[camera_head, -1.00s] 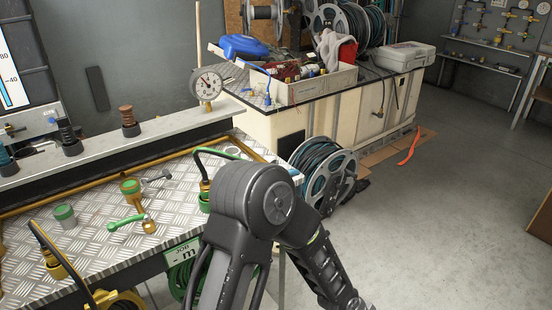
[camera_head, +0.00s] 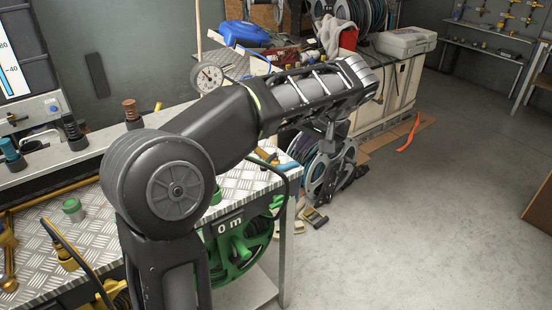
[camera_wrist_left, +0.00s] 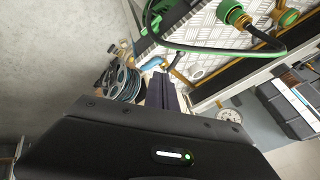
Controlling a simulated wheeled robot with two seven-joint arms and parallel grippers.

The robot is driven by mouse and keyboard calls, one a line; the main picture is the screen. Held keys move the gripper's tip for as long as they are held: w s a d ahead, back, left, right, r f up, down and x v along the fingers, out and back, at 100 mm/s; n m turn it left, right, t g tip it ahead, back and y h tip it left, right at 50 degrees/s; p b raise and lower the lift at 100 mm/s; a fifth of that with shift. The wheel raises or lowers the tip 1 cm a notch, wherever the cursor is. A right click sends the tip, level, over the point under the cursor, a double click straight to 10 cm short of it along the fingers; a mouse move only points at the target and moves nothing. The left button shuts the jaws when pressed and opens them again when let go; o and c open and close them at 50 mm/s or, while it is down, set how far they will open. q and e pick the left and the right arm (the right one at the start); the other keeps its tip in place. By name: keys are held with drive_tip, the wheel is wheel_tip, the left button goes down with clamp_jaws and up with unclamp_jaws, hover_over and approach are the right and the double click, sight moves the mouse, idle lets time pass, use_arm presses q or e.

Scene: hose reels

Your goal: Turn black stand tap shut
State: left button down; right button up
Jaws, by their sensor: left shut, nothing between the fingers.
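My left gripper (camera_head: 330,138) hangs down from the wrist at the table's right end, in front of the hose reels on the floor. In the left wrist view its dark fingers (camera_wrist_left: 161,92) are closed with nothing between them. A small tap with a blue lever (camera_wrist_left: 153,64) lies just beyond the fingertips there; I cannot tell the gap. I cannot make out a black stand tap for certain; my left arm covers much of the table in the head view. My right gripper is not in view.
The checker-plate table (camera_head: 100,235) carries a green-topped fitting (camera_head: 72,210). A green hose reel (camera_head: 240,250) hangs below its front edge. A pressure gauge (camera_head: 210,77) stands behind. A cream bench lies beyond. The floor (camera_head: 420,220) at right is mostly clear.

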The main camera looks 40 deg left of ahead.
use_arm(q)
drive_tip(key=shift+f, duration=0.1)
drive_tip(key=p, duration=0.1)
approach(270, 161)
wheel_tip(270, 161, down, 5)
drive_tip(key=w+d, duration=0.1)
drive_tip(key=w, duration=0.1)
drive_tip(key=a, duration=0.1)
drive_tip(key=a+p, duration=0.1)
drive_tip(key=a, duration=0.1)
drive_tip(key=shift+s+a+f, duration=0.1)
drive_tip(key=shift+s+f, duration=0.1)
drive_tip(key=shift+s, duration=0.2)
drive_tip(key=shift+s+a, duration=0.1)
drive_tip(key=shift+s+a+m+t+b, duration=0.1)
drive_tip(key=shift+a+m+t+b, duration=0.05)
drive_tip(key=shift+m+t+b, duration=0.3)
